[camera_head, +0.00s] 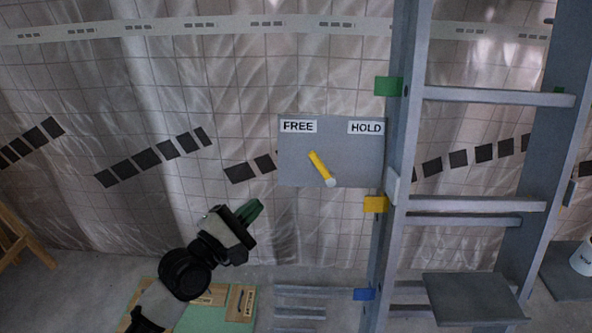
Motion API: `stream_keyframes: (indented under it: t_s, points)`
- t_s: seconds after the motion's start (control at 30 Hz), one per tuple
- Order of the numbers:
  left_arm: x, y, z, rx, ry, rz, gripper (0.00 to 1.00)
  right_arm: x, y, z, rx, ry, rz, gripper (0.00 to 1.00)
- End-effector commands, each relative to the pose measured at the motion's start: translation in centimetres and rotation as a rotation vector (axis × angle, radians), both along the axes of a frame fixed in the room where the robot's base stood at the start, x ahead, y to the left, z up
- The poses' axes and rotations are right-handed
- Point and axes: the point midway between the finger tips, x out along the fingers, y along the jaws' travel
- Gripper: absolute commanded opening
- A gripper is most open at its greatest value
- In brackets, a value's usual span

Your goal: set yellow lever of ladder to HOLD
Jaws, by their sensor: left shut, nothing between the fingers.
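The yellow lever (319,165) is on a grey plate (350,165) fixed to the left side of the ladder (401,130). Its pale round end is at the lower right and its yellow bar slants up and left, toward the FREE label (298,126). The HOLD label (366,128) is at the plate's upper right. My left gripper (254,210) is below and left of the plate, apart from the lever. Its green fingers are shut and empty. My right gripper is not in view.
Green (388,86), yellow (375,204) and blue (363,294) tabs stick out from the ladder's left rail. A grey platform (473,298) is low on the ladder. A green board (203,318) lies below my left arm. A wooden stand (18,240) is at far left.

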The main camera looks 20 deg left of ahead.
Motion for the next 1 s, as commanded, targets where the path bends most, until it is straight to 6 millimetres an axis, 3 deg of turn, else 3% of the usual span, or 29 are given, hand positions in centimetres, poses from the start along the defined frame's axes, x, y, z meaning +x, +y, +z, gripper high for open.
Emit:
stream_keyframes:
  t_s: [0.23, 0.37, 0.8, 1.0]
  points:
    - [0.3, -0.1, 0.0, 0.002, 0.001, 0.002, 0.0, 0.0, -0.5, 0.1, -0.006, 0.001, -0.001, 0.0]
    - [1.4, -0.5, 0.3, 0.001, -0.001, 0.002, 0.0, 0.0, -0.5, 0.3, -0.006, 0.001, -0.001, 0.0]
    - [9.6, -3.5, 2.0, 0.004, -0.001, 0.002, 0.0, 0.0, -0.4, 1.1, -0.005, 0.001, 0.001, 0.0]
    - [10.5, -5.6, 3.6, 0.003, 0.0, 0.001, 0.0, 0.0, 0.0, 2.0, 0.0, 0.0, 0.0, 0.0]
